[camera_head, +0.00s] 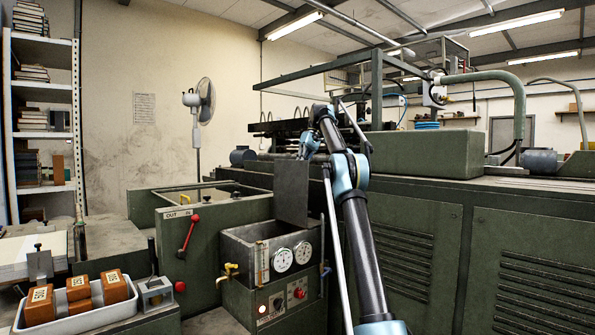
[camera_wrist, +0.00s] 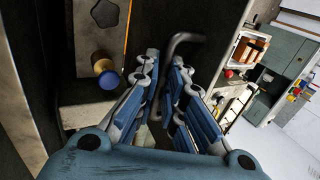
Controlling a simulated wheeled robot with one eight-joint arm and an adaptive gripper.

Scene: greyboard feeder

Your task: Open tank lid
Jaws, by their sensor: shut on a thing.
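The tank (camera_head: 236,278) is a green box with two round gauges on its front, and its top shows open. The lid (camera_head: 292,192), a flat dark grey plate, stands about upright at the tank's back right side. My gripper (camera_head: 308,147) is at the lid's upper edge. In the wrist view my gripper (camera_wrist: 166,88) has its blue-padded fingers around a dark bent handle (camera_wrist: 184,38) and is shut on it. Where the handle joins the lid is hidden in the head view.
A red lever (camera_head: 190,232) is on the green cabinet left of the tank. A white tray (camera_head: 75,318) with orange-brown blocks stands at the lower left. A large green machine (camera_head: 500,225) fills the right side.

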